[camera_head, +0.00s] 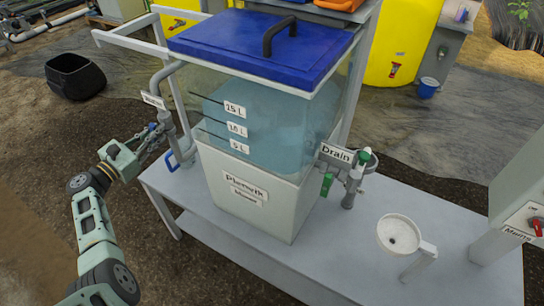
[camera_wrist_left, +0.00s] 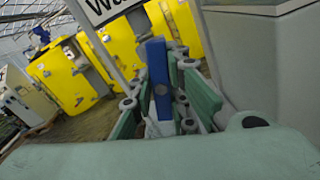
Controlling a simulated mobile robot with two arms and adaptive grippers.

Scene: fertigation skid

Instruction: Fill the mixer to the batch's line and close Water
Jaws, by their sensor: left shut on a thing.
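The mixer (camera_head: 250,190) is a pale tank with a clear upper part, under a blue lid (camera_head: 262,45). It holds light blue water (camera_head: 290,125), whose surface looks near the 15 L mark (camera_head: 234,109); the exact level is hard to read. The 10 L (camera_head: 237,129) and 5 L (camera_head: 240,148) marks are lower. The Water sign (camera_head: 152,100) is on the pipe at the left. My left gripper (camera_head: 152,137) is shut on the blue Water handle, which stands between its fingers in the left wrist view (camera_wrist_left: 158,85). My right gripper is not in view.
The Drain valve (camera_head: 328,184) has a green handle, right of the mixer. A black bucket (camera_head: 75,78) sits on the ground, back left.

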